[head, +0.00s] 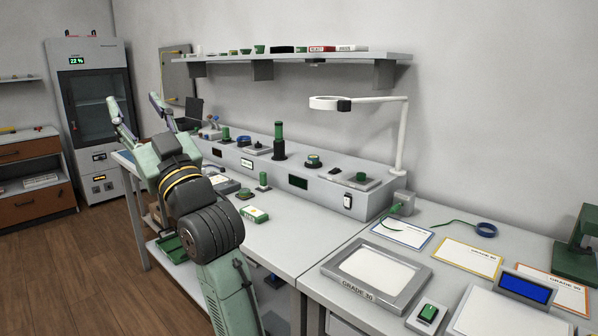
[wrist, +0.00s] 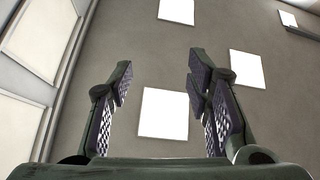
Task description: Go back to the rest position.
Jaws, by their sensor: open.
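My gripper (head: 135,100) is raised at the left of the head view, above the left end of the workbench (head: 290,235). Its two fingers point upward and stand apart with nothing between them. In the wrist view my gripper (wrist: 160,68) is open and empty, and behind it are a grey ceiling and bright square light panels (wrist: 164,113). My arm hides part of the bench's left side and the floor in front of it.
A shelf (head: 290,57) with small items hangs above the bench. A grey instrument console (head: 330,192) and a white ring lamp (head: 398,130) stand along the back. A tall cabinet (head: 97,140) is at far left. Open wooden floor (head: 70,265) lies left of my arm.

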